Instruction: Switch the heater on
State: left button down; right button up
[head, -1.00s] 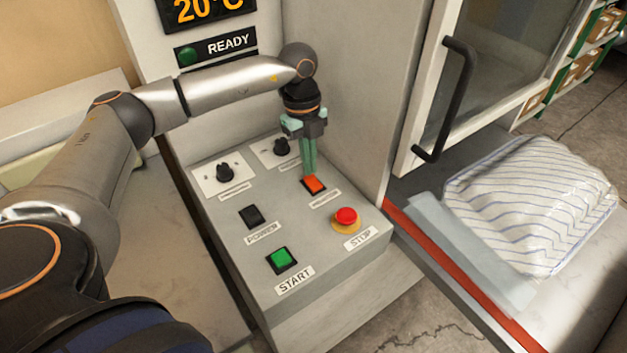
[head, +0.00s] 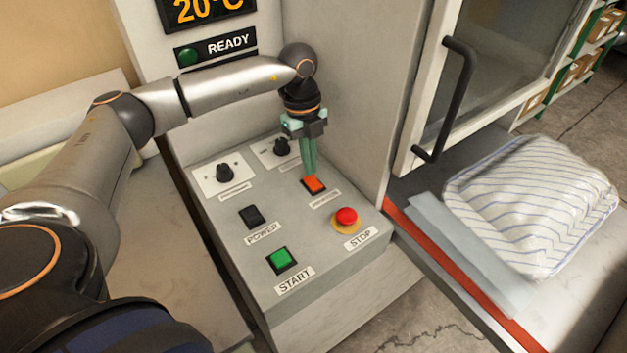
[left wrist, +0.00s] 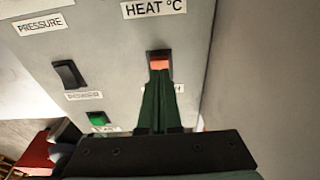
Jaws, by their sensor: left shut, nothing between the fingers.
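The heater switch (head: 314,184) is an orange-red lit rocker on the sloped grey control panel (head: 310,238). It also shows in the left wrist view (left wrist: 159,61), just past the fingertips. My left gripper (head: 311,174) is shut and empty, pointing down with its green fingertips at the far edge of the switch. In the left wrist view the shut fingers (left wrist: 158,75) overlap the switch's lower edge; I cannot tell whether they touch it. The label below the switch is too blurred to read in the head view. My right gripper is not in view.
A black power switch (head: 252,216), a green start button (head: 282,260), a red stop button (head: 346,218) and two black knobs share the panel. The display (head: 209,10) reads 20°C above a READY sign. A striped pillow (head: 535,205) lies at right by a door handle (head: 458,95).

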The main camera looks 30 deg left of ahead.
aim_at(309, 178)
pick_arm(q)
jog(key=shift+f+b, duration=0.55)
jog(key=shift+f, duration=0.45)
dwell(0.8)
notch_tip(309, 178, up, 7)
jog(key=p, duration=0.6)
jog(key=shift+r, duration=0.1)
dwell(0.6)
